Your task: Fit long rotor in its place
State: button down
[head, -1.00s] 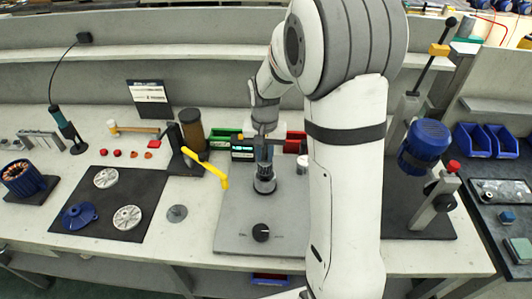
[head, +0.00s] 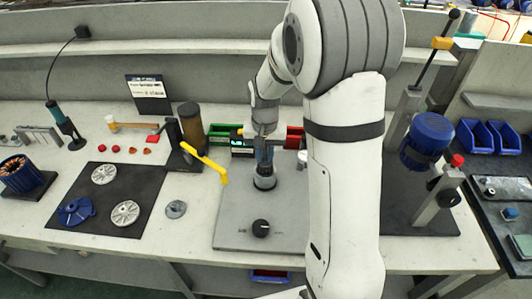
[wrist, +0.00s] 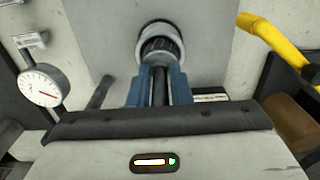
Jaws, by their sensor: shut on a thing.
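My gripper (head: 264,153) points down over the grey plate in the middle of the bench. It is shut on the long rotor. In the wrist view the two blue-grey fingers (wrist: 160,88) clasp the rotor's dark shaft (wrist: 160,84). The rotor's ribbed dark body (wrist: 160,46) sits in the mouth of a round grey holder (wrist: 158,31). In the head view this holder (head: 264,183) stands on the plate right below the fingers. The rotor's lower end is hidden inside it, and I cannot tell how deep it sits.
A yellow handle (head: 206,164) reaches close on the left; it also shows in the wrist view (wrist: 275,40). A dial gauge (wrist: 42,88) stands to one side. A black knob (head: 261,228) is on the plate (head: 235,232). Green (head: 222,134) and red bins are behind.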

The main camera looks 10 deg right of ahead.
jog(key=c, duration=1)
grip_release()
jog(key=shift+r, duration=0.1)
notch_tip(320, 180, up, 4)
jog(key=p, duration=0.3)
jog(key=shift+r, duration=0.15)
jog(key=shift+r+p, duration=0.25)
jog(key=shift+p, duration=0.05)
